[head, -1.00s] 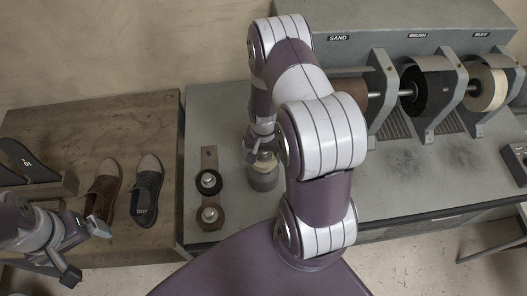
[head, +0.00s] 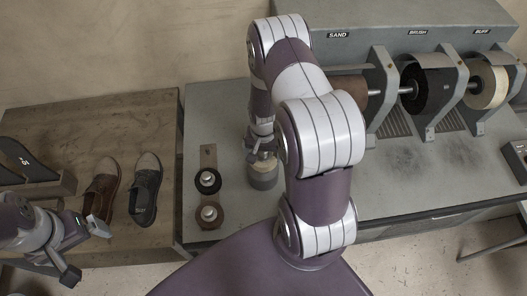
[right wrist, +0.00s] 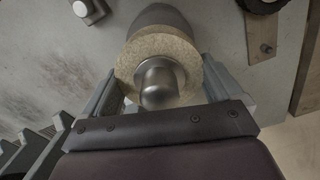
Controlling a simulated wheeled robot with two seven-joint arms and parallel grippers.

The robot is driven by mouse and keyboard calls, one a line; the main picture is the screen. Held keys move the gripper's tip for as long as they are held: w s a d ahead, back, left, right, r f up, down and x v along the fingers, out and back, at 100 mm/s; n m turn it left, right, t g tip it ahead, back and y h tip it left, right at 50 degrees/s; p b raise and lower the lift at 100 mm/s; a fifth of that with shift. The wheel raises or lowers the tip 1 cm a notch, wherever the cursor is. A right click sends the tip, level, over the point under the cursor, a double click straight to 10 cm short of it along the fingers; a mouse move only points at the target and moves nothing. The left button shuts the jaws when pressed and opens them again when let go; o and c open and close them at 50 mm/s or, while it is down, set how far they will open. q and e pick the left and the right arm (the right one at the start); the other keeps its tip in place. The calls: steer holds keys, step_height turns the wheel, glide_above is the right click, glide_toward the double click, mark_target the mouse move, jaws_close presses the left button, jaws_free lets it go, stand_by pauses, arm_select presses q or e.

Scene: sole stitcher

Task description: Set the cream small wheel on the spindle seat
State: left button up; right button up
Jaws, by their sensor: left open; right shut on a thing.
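The cream small wheel (right wrist: 184,48) is a pale ring with a rounded metal nose (right wrist: 158,84) in its middle. My right gripper (right wrist: 160,82) is shut on it, one finger on each side. In the head view the wheel (head: 262,166) appears at the top of a grey cylinder (head: 263,182), partly hidden by my right gripper (head: 262,153). The cylinder (right wrist: 158,19) also shows behind the wheel in the right wrist view. I cannot tell whether they touch, or which piece is the spindle seat. My left gripper (head: 85,249) is open and empty at the lower left.
A black wheel (head: 208,190) and a brown wheel (head: 210,224) sit left of the cylinder, near a small plate (head: 208,155). Shoes (head: 147,190) lie on the wooden table (head: 120,130). The sanding, brush and buff wheels (head: 427,90) stand at the right. The bench (head: 395,190) before them is clear.

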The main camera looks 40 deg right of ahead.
steer(key=shift+f+b, duration=0.7)
steer(key=shift+f, duration=0.3)
stand_by(0.5)
steer(key=o, duration=1)
step_height(320, 180, up, 13)
steer(key=shift+f+b, duration=0.15)
steer(key=shift+b, duration=0.85)
